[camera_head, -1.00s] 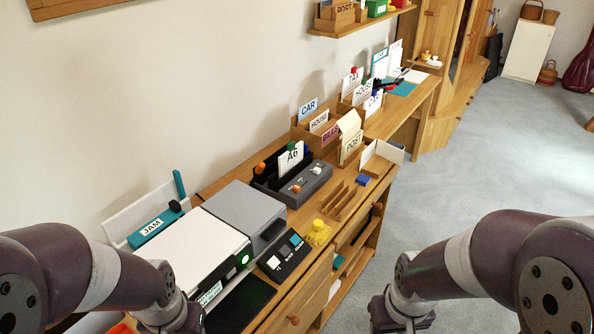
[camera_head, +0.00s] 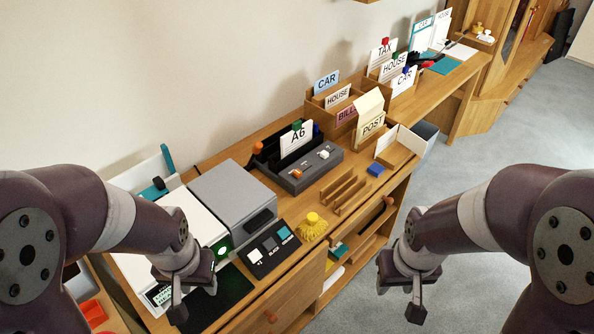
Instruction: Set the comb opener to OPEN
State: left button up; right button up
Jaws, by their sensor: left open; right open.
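A dark grey desk machine (camera_head: 318,170) stands on the wooden desk and looks like the comb binder with the opener. A white A6 card (camera_head: 296,138) stands upright in it. Any OPEN marking is too small to read. My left gripper (camera_head: 190,297) is open and empty over the desk's near left part, by a black mat. My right gripper (camera_head: 401,298) is open and empty over the floor, right of the desk. Both are apart from the machine.
A grey and white printer-like machine (camera_head: 234,205) stands left of the binder. A black panel with coloured squares (camera_head: 269,248), a yellow object (camera_head: 313,226), a wooden rack (camera_head: 343,191) and a blue block (camera_head: 375,170) lie near the front edge. Card boxes (camera_head: 337,108) stand behind.

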aim_at(297, 173)
jog(key=i+l+u, duration=0.15)
jog(key=u, duration=0.35)
jog(key=i+l+u, duration=0.1)
jog(key=u, duration=0.35)
jog(key=l+u, duration=0.35)
jog(key=u, duration=0.15)
jog(key=l+u, duration=0.45)
jog(key=l, duration=1.65)
